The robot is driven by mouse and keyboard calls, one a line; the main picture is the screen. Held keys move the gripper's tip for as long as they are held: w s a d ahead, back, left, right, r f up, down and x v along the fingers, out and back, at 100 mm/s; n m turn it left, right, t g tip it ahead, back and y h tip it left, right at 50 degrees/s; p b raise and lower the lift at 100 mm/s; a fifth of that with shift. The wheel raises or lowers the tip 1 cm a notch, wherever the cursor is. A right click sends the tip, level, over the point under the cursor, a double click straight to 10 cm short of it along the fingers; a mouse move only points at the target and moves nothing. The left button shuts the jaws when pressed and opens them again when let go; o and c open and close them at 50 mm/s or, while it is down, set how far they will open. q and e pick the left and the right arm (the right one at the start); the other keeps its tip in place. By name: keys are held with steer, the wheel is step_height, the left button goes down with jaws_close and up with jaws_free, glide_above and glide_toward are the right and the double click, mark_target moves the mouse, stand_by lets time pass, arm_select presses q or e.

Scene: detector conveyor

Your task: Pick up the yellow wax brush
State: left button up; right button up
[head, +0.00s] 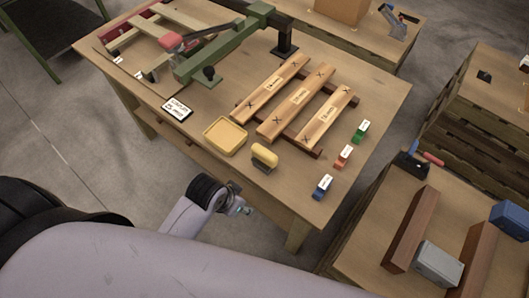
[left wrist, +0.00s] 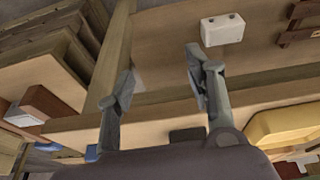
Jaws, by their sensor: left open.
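The yellow wax brush (head: 264,155) sits near the front edge of the wooden table, with a rounded yellow top over a darker base. It is just right of a shallow yellow tray (head: 225,136). My left gripper (head: 240,207) is low in front of the table's near edge, apart from the brush and nearer to me. In the left wrist view my left gripper (left wrist: 160,72) has its two fingers spread with nothing between them. A yellow object (left wrist: 285,130) shows at lower right there; I cannot tell whether it is brush or tray. My right gripper is not in view.
Wooden slats (head: 297,101) lie behind the brush. Small blue (head: 322,187), orange (head: 343,156) and green (head: 361,131) labelled blocks stand to the right. A label card (head: 177,109) and a green clamp frame (head: 225,48) are further left. Another bench stands at right.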

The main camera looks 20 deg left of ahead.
arm_select(q)
steer(key=w+d+r+m+h+p, duration=0.1)
steer(key=w+d+r+m, duration=0.15)
steer(key=r, duration=0.25)
steer(key=w+d+r+m+g, duration=0.1)
steer(key=w+d+r+m, duration=0.1)
steer(key=d+r+m, duration=0.3)
steer(key=w+d+r+m+h+p, duration=0.1)
steer(key=w+d+r+m, duration=0.1)
steer(key=r, duration=0.4)
step_height(320, 180, up, 8)
steer(key=m+g+y, duration=0.2)
steer(key=m+y, duration=0.1)
steer(key=m, duration=0.6)
glide_above(264, 151)
steer(key=f+p, duration=0.1)
steer(key=f, duration=0.4)
steer(key=f+p, duration=0.1)
steer(key=f, duration=0.5)
steer(key=shift+s+a+f, duration=0.1)
steer(key=shift+s+f, duration=0.1)
step_height(264, 151, down, 5)
steer(key=shift+w+r+p, duration=0.1)
steer(key=shift+w+p, duration=0.05)
steer(key=shift+p, duration=1)
steer(key=shift+f, duration=0.25)
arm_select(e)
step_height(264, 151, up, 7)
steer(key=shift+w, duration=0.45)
